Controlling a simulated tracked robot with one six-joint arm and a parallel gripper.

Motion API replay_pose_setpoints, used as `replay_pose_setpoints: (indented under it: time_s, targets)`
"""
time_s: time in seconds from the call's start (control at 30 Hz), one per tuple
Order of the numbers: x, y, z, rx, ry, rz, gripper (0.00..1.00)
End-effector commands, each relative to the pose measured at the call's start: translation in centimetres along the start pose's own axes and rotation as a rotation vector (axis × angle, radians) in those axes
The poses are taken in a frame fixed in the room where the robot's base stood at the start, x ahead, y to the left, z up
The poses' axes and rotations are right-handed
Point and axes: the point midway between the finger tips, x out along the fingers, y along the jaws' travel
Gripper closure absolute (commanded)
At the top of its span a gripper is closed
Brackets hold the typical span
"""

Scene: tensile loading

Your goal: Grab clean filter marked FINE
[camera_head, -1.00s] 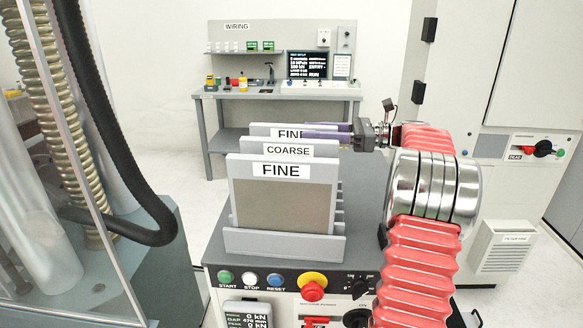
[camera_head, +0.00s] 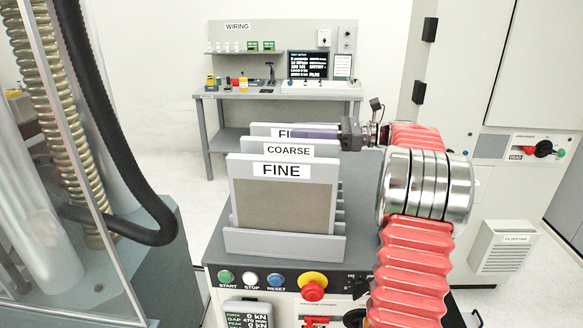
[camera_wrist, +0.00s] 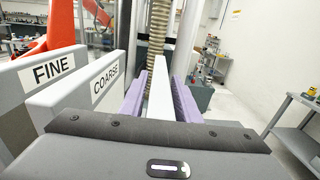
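Three upright filter plates stand in a row in a rack (camera_head: 285,243). The front one is marked FINE (camera_head: 285,205) and has a grey-brown mesh. Behind it is one marked COARSE (camera_head: 290,150). The rearmost filter (camera_head: 262,130) is also marked FINE, its label partly covered by my gripper (camera_head: 305,131); its mesh is hidden. In the wrist view, my gripper's purple fingers (camera_wrist: 160,88) lie on both sides of the rearmost plate's edge (camera_wrist: 159,100), with narrow gaps that look open. The FINE (camera_wrist: 53,69) and COARSE (camera_wrist: 105,82) labels show to the left there.
The rack stands on a grey console with buttons (camera_head: 250,279) and a red stop knob (camera_head: 313,286). A black hose (camera_head: 125,160) and clear panel stand left. A wiring bench (camera_head: 225,93) is behind, a grey cabinet (camera_head: 510,90) right.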

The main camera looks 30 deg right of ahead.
Motion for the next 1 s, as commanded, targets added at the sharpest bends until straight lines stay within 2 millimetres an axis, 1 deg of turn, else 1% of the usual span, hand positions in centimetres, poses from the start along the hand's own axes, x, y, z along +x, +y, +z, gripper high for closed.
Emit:
replay_pose_setpoints:
  time_s: [0.03,0.07,0.4,1.0]
  targets:
    - [-0.01,0.00,0.00,0.000,0.000,0.000,0.74]
    - [-0.02,0.00,0.00,0.000,0.000,0.000,0.76]
    - [-0.03,-0.01,0.00,0.000,0.000,0.000,1.00]
    - [-0.01,0.00,0.27,-0.002,0.000,0.000,1.00]
